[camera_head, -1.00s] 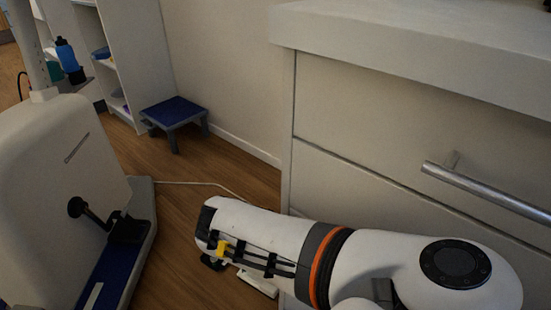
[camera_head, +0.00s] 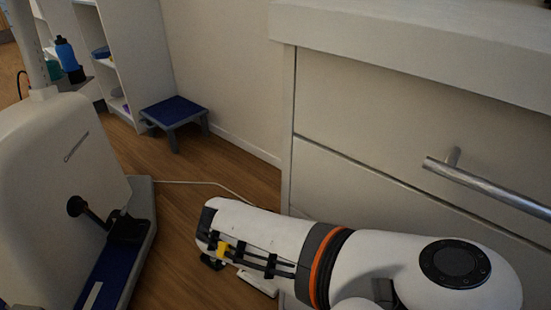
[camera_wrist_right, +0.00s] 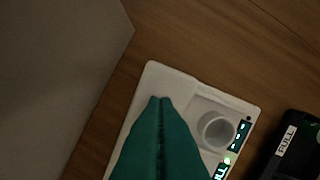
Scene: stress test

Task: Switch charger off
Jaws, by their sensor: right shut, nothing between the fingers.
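The charger (camera_wrist_right: 190,86) is a white box on the wooden floor in the right wrist view. It has a round grey socket (camera_wrist_right: 216,130), a small lit green light (camera_wrist_right: 227,161) and dark labels with pale marks along its right edge. My right gripper (camera_wrist_right: 160,100) has teal fingers pressed together, with nothing between them. The fingertips appear over the left part of the charger, left of the socket; contact cannot be told. The fingers hide the charger's lower left part. In the head view a white piece (camera_head: 258,283) shows below my right arm. My left gripper is out of view.
A black block (camera_wrist_right: 300,140) labelled FULL lies right of the charger. A drawer cabinet (camera_head: 350,180) with a metal handle (camera_head: 485,187) stands close to my right arm. A white machine (camera_head: 50,180) with a pedal stands left. A blue-topped stool (camera_head: 174,111) is behind. A pale cable (camera_head: 195,183) crosses the floor.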

